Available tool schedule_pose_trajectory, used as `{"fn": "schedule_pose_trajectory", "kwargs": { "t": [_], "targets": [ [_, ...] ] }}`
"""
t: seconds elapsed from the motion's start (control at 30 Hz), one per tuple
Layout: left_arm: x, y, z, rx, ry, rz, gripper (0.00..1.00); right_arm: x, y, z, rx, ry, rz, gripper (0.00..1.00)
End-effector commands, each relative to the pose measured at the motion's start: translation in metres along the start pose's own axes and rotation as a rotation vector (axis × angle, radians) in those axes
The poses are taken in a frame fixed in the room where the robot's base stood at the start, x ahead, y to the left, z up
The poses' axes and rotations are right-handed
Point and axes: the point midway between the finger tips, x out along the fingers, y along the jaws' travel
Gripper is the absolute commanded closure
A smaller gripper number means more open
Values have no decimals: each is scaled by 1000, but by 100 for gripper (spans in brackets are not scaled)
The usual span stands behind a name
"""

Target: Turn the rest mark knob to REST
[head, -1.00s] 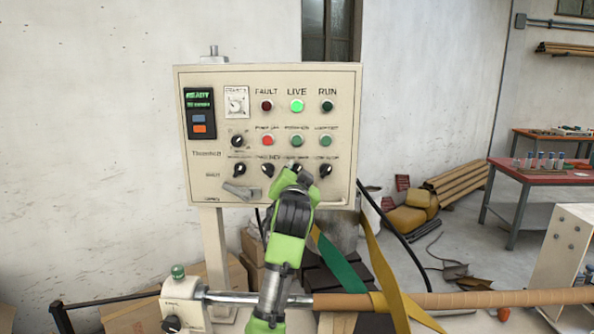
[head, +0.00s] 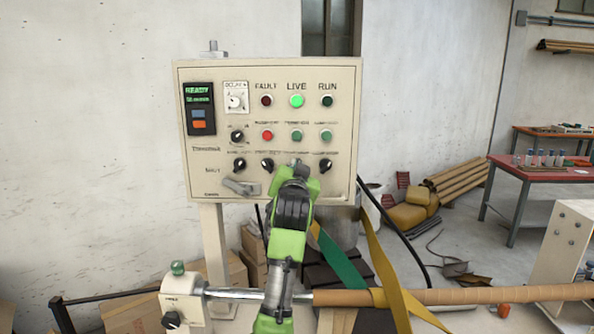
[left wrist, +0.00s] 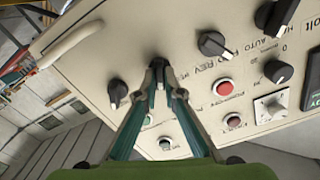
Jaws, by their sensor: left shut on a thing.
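The beige control panel (head: 220,135) carries a lower row of small black knobs. My left gripper (head: 298,166) reaches up to the third knob from the left in that row and covers it in the head view. In the left wrist view, my left gripper (left wrist: 158,72) is shut with its fingertips on a black knob (left wrist: 158,62). The label of this knob is hidden or too small to read, so I cannot tell which way it points. My right gripper is not in view.
Other black knobs sit close on both sides, one at the right (head: 326,165) and one at the left (head: 267,165). A grey lever (head: 240,187) is at lower left. A brown-wrapped roller (head: 450,297) crosses below the panel.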

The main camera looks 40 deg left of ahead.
Motion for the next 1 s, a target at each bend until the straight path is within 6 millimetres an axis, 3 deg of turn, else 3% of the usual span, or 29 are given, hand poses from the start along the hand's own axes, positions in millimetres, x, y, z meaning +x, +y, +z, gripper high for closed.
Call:
{"fn": "schedule_pose_trajectory", "kwargs": {
  "t": [1.0],
  "targets": [
    [0, -3, 2, -897, 0, 1, 100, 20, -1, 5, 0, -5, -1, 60]
  ]
}}
